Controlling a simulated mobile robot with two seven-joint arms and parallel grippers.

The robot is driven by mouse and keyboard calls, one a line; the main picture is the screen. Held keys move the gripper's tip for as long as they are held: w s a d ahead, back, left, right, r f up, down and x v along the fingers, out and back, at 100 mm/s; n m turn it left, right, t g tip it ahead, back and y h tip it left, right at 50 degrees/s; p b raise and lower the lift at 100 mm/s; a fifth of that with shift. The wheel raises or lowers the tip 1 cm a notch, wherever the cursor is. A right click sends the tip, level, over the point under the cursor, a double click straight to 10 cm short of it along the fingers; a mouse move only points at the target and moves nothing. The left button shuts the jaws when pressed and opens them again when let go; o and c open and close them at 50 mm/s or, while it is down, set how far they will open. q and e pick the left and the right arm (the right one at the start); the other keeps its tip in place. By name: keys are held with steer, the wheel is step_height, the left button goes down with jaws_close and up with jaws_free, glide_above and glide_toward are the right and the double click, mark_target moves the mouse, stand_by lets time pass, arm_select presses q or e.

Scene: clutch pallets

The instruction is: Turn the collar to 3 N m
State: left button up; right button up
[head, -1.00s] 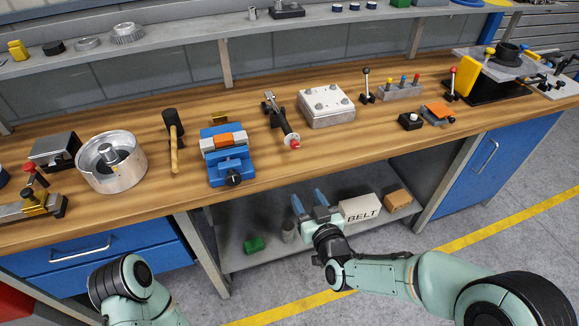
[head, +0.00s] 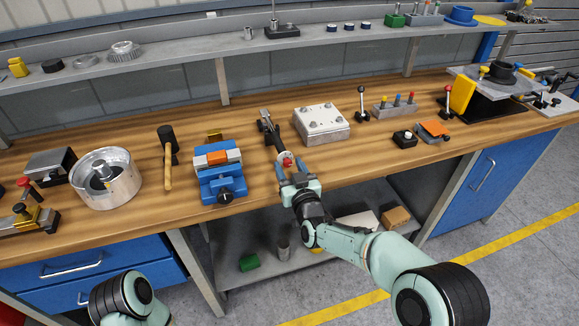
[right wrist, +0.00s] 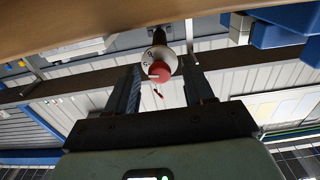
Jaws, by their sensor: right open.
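The collar (head: 288,153) is a pale ring at the near end of a dark tool (head: 270,128) lying near the front of the bench, with a red end cap (head: 287,161). In the right wrist view the white collar (right wrist: 161,57) shows a 5 and a 0, and the red cap (right wrist: 159,73) faces me. My right gripper (head: 287,168) is open at the cap, one finger on each side. In the right wrist view, gaps show between the fingers (right wrist: 160,82) and the cap. My left gripper is out of view.
A blue vise (head: 222,185) stands left of the tool, and a pale bolted box (head: 321,124) stands right behind it. A mallet (head: 168,160) and a metal bowl (head: 125,185) are farther left. A lower shelf (head: 285,262) lies under my right arm.

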steer(key=shift+w, duration=0.2)
jaws_close()
